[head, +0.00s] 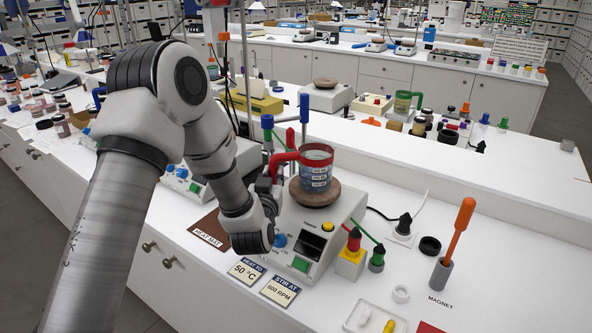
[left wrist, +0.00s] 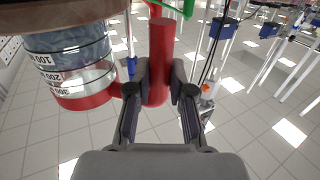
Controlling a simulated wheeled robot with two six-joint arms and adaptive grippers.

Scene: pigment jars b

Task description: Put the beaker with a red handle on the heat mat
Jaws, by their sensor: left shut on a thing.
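The beaker with a red handle (head: 316,172) stands upright on the round brown top (head: 326,195) of a white hot plate; I cannot tell whether there is a slight gap beneath it. My left gripper (head: 276,170) is at the beaker's left side, shut on its red handle. In the left wrist view the fingers (left wrist: 160,92) lie on either side of the red handle (left wrist: 160,45), and the beaker (left wrist: 70,65) appears upside down beside them. The brown heat mat (head: 212,229), with its printed label, lies flat left of the hot plate, partly behind my left arm. My right gripper is not in view.
The hot plate (head: 318,245) has knobs and buttons in front. Two cards (head: 246,270) (head: 280,291) lie before it. Red and green plugs (head: 353,243) and an orange-handled magnet rod (head: 461,220) stand to the right. A green-handled beaker (head: 404,104) stands farther back.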

